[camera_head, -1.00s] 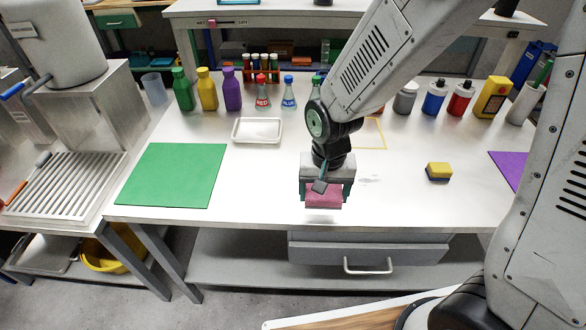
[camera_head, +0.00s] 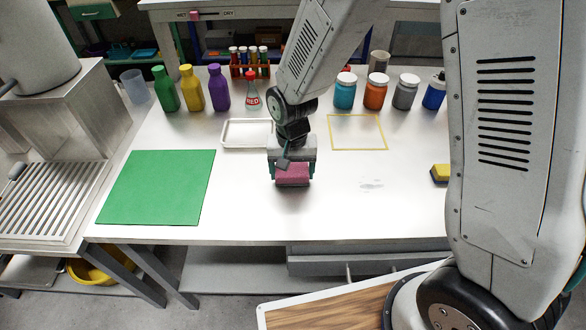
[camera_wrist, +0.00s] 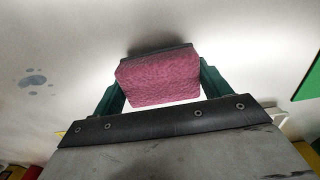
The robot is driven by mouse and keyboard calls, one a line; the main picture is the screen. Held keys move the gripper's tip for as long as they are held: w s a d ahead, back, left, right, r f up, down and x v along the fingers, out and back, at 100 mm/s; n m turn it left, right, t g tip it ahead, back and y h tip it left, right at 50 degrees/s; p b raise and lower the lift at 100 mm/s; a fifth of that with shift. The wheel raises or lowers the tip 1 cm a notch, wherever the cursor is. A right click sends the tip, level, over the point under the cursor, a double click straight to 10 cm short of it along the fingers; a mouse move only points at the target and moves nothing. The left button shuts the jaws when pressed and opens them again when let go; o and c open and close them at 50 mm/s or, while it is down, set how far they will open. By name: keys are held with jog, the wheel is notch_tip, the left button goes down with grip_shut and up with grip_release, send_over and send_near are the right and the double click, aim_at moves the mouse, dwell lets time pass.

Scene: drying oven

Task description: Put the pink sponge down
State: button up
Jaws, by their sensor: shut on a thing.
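The pink sponge (camera_head: 292,176) is held between the fingers of my gripper (camera_head: 291,172), over the white table between the green mat and a grey smudge. In the wrist view, the pink sponge (camera_wrist: 158,80) sits between two dark green fingers of my gripper (camera_wrist: 160,88), with a dark layer along its far side. A dark shadow lies close by it on the table. I cannot tell whether its underside touches the tabletop (camera_head: 250,215).
A green mat (camera_head: 157,188) lies to the left and a white tray (camera_head: 247,134) just behind. A yellow outlined rectangle (camera_head: 358,146) is at the back right. A yellow and dark sponge (camera_head: 440,173) is partly hidden by my arm. Several bottles stand along the back.

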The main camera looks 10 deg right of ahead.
jog(key=shift+w+d+f, duration=0.1)
jog(key=shift+d+f, duration=0.2)
jog(key=shift+f, duration=0.15)
jog(key=shift+d, duration=0.1)
jog(key=shift+f, duration=0.25)
